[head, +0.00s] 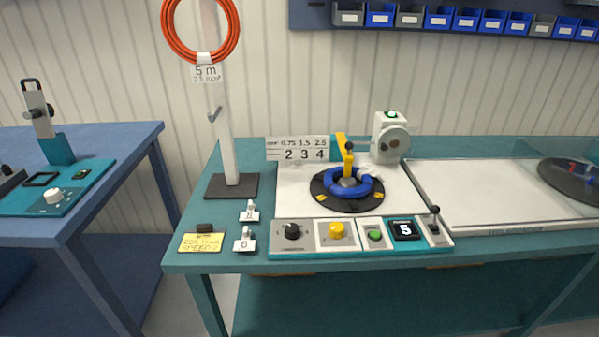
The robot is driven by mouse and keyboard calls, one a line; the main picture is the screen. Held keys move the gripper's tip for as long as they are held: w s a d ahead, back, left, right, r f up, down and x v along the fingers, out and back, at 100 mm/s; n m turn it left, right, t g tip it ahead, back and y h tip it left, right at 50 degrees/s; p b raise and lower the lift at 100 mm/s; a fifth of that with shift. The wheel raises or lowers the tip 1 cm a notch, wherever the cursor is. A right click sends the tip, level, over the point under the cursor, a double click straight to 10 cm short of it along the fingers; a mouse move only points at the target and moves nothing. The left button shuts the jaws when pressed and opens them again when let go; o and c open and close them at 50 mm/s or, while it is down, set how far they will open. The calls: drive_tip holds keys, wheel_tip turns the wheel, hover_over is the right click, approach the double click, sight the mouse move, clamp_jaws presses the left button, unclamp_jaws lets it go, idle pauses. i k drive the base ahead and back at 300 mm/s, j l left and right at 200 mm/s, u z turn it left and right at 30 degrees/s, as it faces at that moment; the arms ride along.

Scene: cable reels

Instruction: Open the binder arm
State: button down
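A yellow arm with a black knob (348,161), which looks like the binder arm, stands at the reel on the teal bench in the head view. Its lower end is over the middle of a blue cable coil (365,190). The coil lies on a black round turntable (330,203). Whether the arm is latched cannot be told. A white unit (383,150) with a grey disc and a green light on top stands just behind and to the right. My gripper is not in view.
A front panel (313,246) carries a black dial, a yellow button, a green button, a display reading 5 and a small lever (435,225). A stand (228,150) with an orange coil (163,28) rises at left. A pale tray (460,190) lies at right.

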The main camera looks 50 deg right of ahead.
sight(346, 147)
drive_tip(key=k+l+z, duration=0.1)
drive_tip(key=z, duration=0.95)
drive_tip(key=k+l, duration=0.05)
drive_tip(key=k, duration=0.05)
